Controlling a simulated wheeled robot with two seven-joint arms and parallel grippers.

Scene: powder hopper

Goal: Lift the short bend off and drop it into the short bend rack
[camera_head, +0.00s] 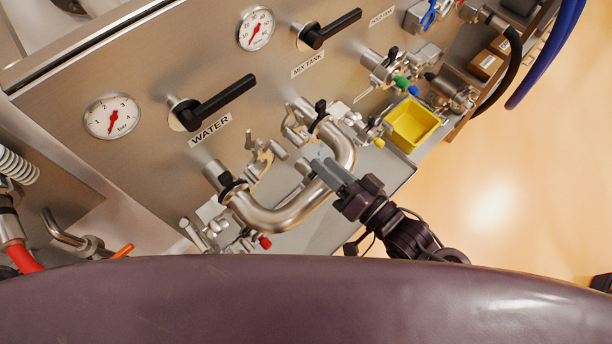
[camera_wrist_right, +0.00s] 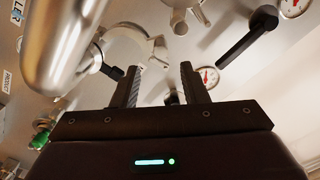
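A polished steel U-shaped bend (camera_head: 283,217) spans two ports on the panel, one below the WATER label and one below the MIX TANK label. I take it to be the short bend; it also shows large and close at upper left in the wrist view (camera_wrist_right: 62,45). My right gripper (camera_head: 326,166) is at the bend's right side, its fingers overlapping the bend in the head view. In the wrist view the fingers (camera_wrist_right: 160,88) are apart with nothing held between them. My left gripper is not in view. I cannot identify the short bend rack.
The steel panel (camera_head: 150,165) carries gauges and black-handled valves, including the WATER valve (camera_head: 215,102). Small clamps (camera_head: 262,158) sit near the ports. A yellow bin (camera_head: 412,124) stands at the right of the ledge. Hoses and fittings crowd the upper right; open floor lies right.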

